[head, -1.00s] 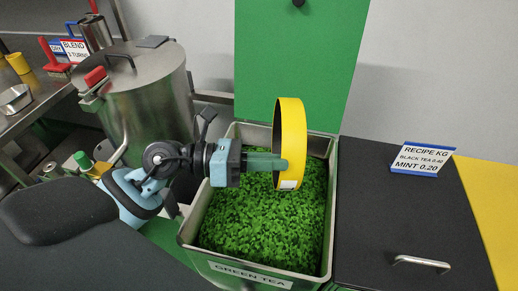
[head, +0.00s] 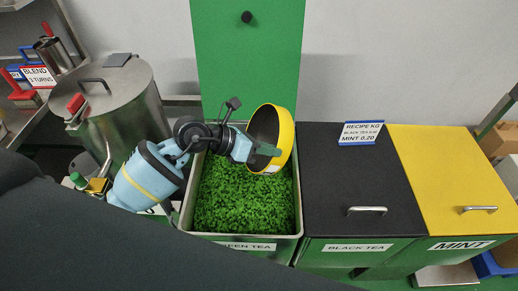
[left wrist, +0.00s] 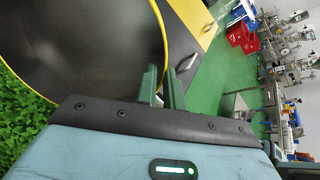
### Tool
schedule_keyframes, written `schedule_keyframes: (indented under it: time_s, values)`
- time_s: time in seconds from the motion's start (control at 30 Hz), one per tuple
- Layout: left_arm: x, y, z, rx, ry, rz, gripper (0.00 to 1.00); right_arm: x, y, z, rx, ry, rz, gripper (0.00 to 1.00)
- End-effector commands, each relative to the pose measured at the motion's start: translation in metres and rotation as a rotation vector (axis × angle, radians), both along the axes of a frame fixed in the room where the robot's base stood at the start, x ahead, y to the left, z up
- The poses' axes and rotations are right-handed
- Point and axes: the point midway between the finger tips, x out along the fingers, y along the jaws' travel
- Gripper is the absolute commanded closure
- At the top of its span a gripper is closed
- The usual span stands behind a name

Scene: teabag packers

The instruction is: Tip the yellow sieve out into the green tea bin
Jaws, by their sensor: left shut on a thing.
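The yellow sieve (head: 286,140) is held by my left gripper (head: 266,150) above the open green tea bin (head: 298,205). The sieve is tilted, and its dark inside faces left and toward the camera in the head view. The bin is filled with green leaves, and its raised green lid (head: 250,60) stands behind it. In the left wrist view the sieve (left wrist: 80,45) fills the upper left, with its rim at the fingers of my gripper (left wrist: 162,88). The part of the sieve that I see looks empty. My right gripper is not in view.
The closed black tea bin (head: 355,175) and yellow mint bin (head: 455,165) stand to the right. A recipe sign (head: 361,132) stands on the black lid. A steel drum (head: 122,105) stands to the left, with a blend sign (head: 38,76) beyond it.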

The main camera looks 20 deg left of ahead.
Motion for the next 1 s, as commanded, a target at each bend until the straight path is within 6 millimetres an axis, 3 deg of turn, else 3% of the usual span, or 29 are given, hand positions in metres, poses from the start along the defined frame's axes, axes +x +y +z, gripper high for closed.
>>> schedule_keyframes:
  time_s: [0.03, 0.23, 1.0]
  values:
    - [0.004, -0.002, 0.012, 0.018, -0.007, 0.000, 1.00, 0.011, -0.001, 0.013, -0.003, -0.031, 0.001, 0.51]
    - [0.012, -0.013, 0.011, 0.102, 0.052, 0.001, 1.00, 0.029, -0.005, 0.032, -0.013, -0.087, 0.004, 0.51]
    - [0.046, -0.062, -0.020, 0.637, 0.466, -0.002, 1.00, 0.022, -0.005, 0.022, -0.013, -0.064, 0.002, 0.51]
